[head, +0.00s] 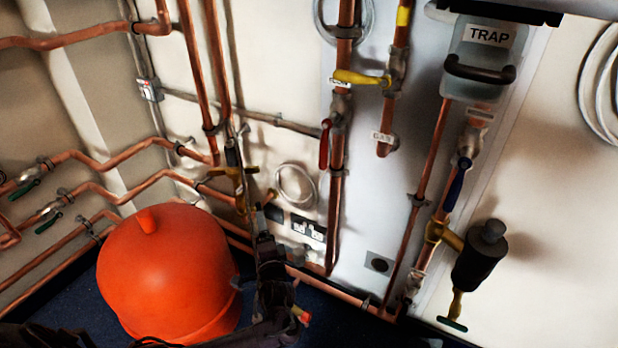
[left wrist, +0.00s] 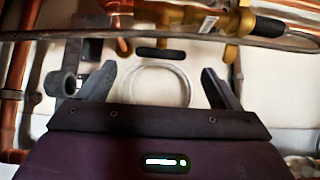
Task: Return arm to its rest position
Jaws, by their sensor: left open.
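My left gripper (head: 259,212) is raised in front of the pipe wall in the head view, its arm coming up from the bottom edge. In the left wrist view its two dark fingers (left wrist: 160,80) stand wide apart with nothing between them. Behind them a white coiled ring (left wrist: 157,84) hangs on the wall. A brass valve fitting (left wrist: 188,18) with a black handle and a braided hose lies just beyond the fingertips. Whether the fingers touch any of it I cannot tell. My right gripper is in neither view.
A large orange-red rounded vessel (head: 165,270) stands on the dark blue floor, left of my arm. Copper pipes run along the wall, with a red-handled valve (head: 325,143) and yellow-handled valve (head: 360,78). A box labelled TRAP (head: 484,55) hangs upper right.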

